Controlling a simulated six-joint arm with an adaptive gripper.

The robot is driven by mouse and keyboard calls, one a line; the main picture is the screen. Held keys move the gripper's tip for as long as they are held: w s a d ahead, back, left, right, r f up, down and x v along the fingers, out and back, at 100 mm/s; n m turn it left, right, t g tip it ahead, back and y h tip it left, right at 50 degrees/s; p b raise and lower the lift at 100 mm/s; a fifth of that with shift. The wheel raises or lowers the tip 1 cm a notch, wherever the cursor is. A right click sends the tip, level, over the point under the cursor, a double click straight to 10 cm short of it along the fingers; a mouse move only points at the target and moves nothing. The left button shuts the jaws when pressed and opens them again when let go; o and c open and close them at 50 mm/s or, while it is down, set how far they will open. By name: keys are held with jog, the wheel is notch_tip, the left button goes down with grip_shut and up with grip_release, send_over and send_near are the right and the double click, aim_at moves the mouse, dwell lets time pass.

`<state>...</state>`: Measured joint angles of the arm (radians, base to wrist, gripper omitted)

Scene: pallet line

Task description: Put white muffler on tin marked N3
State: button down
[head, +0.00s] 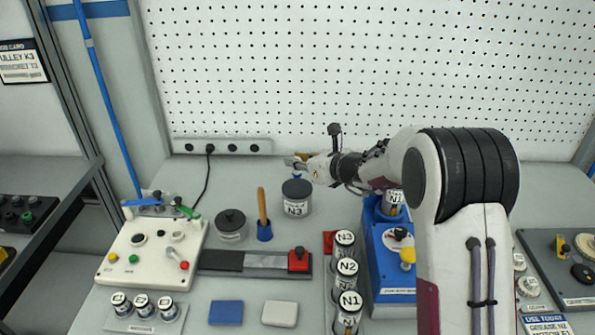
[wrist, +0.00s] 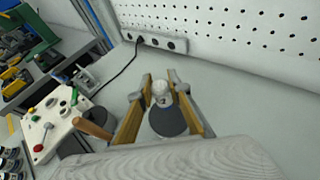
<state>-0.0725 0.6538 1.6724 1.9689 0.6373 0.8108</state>
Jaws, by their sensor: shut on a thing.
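My gripper (head: 298,162) is shut on a small white cylinder, the muffler (wrist: 161,93), whose label shows a "2" in the wrist view. The tin marked N3 (head: 296,207) is a grey can with a dark lid, upright at the back middle of the bench. My gripper is above this tin in the head view. In the wrist view the tin's dark lid (wrist: 168,123) lies below the muffler, between the fingers. I cannot tell whether the muffler touches the lid. The gripper hides most of the muffler in the head view.
White-topped cylinders marked N3 (head: 344,239), N2 (head: 346,267) and N1 (head: 348,301) stand in front. A blue machine (head: 388,262) is at right.

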aim_at(300, 171)
jog(key=shift+f, duration=1.9)
jog(key=shift+f, duration=0.1)
jog(key=c, duration=1.9)
grip_release()
jog(key=shift+s+d+r, duration=0.1)
jog(key=shift+r, duration=0.1)
jog(key=shift+v, duration=5.8)
jog(key=shift+s, duration=0.1)
